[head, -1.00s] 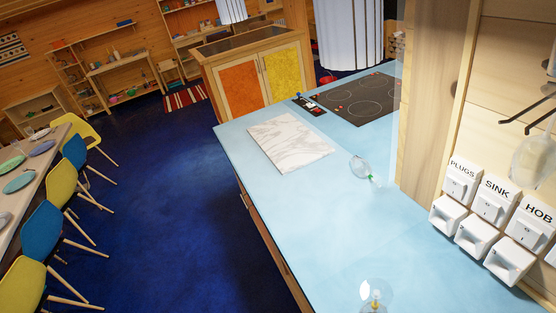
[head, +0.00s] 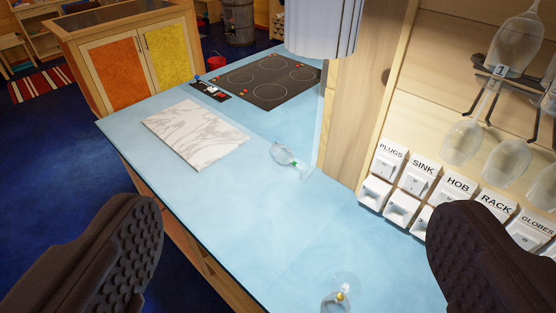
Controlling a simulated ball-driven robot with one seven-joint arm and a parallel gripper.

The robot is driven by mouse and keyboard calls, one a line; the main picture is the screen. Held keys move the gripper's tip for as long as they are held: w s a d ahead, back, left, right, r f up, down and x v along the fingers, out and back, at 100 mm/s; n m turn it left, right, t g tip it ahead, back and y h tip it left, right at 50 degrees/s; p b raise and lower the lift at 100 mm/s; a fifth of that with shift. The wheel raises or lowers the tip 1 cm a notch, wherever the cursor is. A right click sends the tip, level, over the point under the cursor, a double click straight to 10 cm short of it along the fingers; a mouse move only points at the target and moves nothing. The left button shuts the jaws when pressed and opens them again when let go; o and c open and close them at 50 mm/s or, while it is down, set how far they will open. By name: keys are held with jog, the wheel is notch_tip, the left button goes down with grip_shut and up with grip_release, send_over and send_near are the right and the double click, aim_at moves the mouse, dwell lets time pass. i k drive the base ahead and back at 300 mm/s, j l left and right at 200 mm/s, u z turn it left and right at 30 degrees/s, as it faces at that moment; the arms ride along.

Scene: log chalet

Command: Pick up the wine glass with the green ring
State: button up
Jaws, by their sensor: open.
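The wine glass with the green ring (head: 284,155) lies on its side on the light blue counter (head: 235,200), right of the marble board. Its bowl points to the upper left, and the green ring shows near its foot at the lower right. A second glass with a yellow ring (head: 340,294) is on the counter at the bottom of the view; I cannot tell clearly whether it stands or lies. My gripper (head: 290,245) is open and empty, its two dark ridged fingers wide apart at the lower left and right. The green-ringed glass appears between and beyond them.
A marble board (head: 195,134) and a black hob (head: 266,81) are on the counter. Labelled switches (head: 420,178) and a rack with hanging glasses (head: 487,95) line the wall at right. A wooden post (head: 359,100) rises behind the green-ringed glass. The counter's middle is clear.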

aim_at(281, 153)
jog(key=i+j+z, duration=0.1)
jog(key=i+j, duration=0.2)
jog(key=i+j+z, duration=0.1)
jog(key=i+j, duration=0.2)
jog(key=j, duration=0.2)
jog(key=i+j+z, duration=0.15)
jog(key=i+j, duration=0.15)
jog(key=i+j+z, duration=0.1)
jog(key=i+j, duration=0.15)
jog(key=j, duration=0.35)
jog(key=i+j+z, duration=0.1)
jog(key=i+j, duration=0.15)
jog(key=j, duration=0.2)
jog(key=i+j+z, duration=0.1)
jog(key=j, duration=0.4)
jog(key=i+j+z, duration=0.1)
jog(key=i+j, duration=0.2)
jog(key=j, duration=0.25)
jog(key=i+j+z, duration=0.15)
jog(key=j, duration=0.35)
